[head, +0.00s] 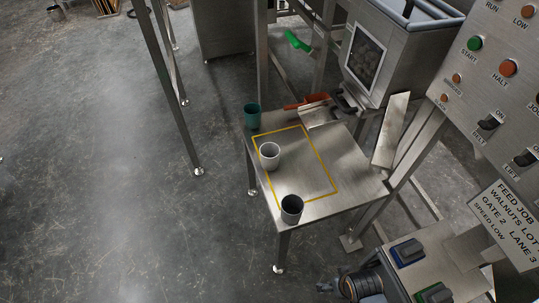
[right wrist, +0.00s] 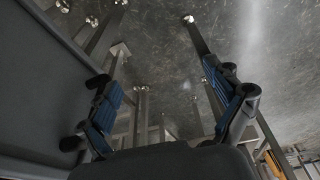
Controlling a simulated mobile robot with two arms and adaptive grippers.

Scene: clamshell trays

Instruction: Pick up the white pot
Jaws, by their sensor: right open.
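The white pot (head: 269,157) stands upright on the metal table (head: 318,172), on the left side of a yellow outlined area. A teal pot (head: 252,117) stands behind it at the table's back left corner. A dark grey pot (head: 292,210) stands nearer, at the front edge. My right gripper (head: 328,286) is low in the head view, in front of and apart from the table. In the right wrist view its blue-padded fingers (right wrist: 166,105) are spread with nothing between them. No pot shows in that view. My left gripper is not in view.
A hopper machine (head: 415,35) with a chute stands behind the table. A control panel (head: 500,75) and a switch box (head: 425,265) fill the right side. A red-orange object (head: 307,101) lies at the table's back edge. Open floor (head: 100,170) is at left.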

